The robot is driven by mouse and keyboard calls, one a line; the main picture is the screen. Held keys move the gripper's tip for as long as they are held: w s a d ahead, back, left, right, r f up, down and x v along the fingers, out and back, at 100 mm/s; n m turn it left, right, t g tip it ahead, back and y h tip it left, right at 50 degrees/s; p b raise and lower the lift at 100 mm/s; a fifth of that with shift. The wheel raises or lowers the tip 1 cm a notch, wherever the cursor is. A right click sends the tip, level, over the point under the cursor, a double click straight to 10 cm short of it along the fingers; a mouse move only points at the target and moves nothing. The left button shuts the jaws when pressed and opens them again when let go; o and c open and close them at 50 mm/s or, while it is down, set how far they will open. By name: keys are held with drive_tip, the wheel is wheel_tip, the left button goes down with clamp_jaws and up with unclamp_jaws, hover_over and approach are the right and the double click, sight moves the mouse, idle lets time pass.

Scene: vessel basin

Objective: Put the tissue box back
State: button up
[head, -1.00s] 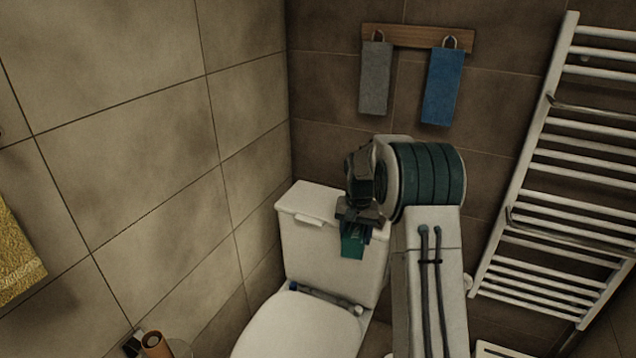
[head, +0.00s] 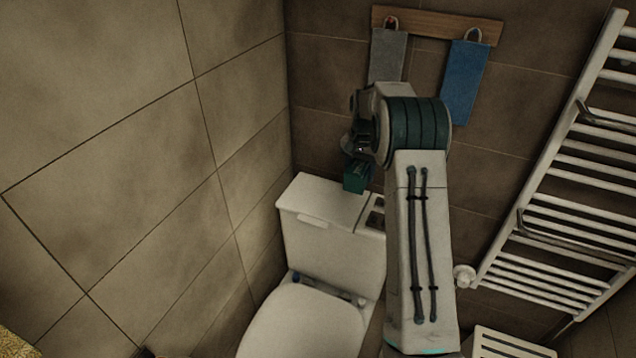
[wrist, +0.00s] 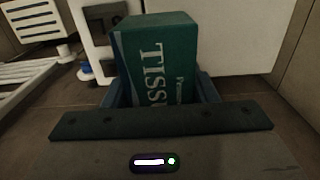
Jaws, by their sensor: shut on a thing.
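The tissue box is a dark green box with white "TISSU" lettering. It fills the middle of the wrist view (wrist: 155,60) and shows small in the head view (head: 355,177). My gripper (head: 354,160) is shut on it; in the wrist view the dark jaws (wrist: 160,97) stand on both sides of the box. In the head view the box hangs above the back right part of the white toilet cistern (head: 325,205). I cannot tell how large the gap between the box and the cistern lid is.
The toilet lid (head: 300,322) is shut. A grey towel (head: 387,55) and a blue towel (head: 464,78) hang on a wooden rail behind my arm. A white towel radiator (head: 560,190) stands at the right. Tiled wall closes the left.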

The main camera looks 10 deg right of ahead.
drive_tip(key=p, duration=0.3)
hover_over(321, 196)
wheel_tip(321, 196, down, 7)
drive_tip(key=shift+w, duration=0.1)
wheel_tip(321, 196, down, 4)
drive_tip(key=shift+r+p, duration=0.15)
drive_tip(key=shift+p, duration=0.75)
drive_tip(key=shift+f+b, duration=0.3)
drive_tip(key=o, duration=1)
drive_tip(key=shift+r, duration=0.1)
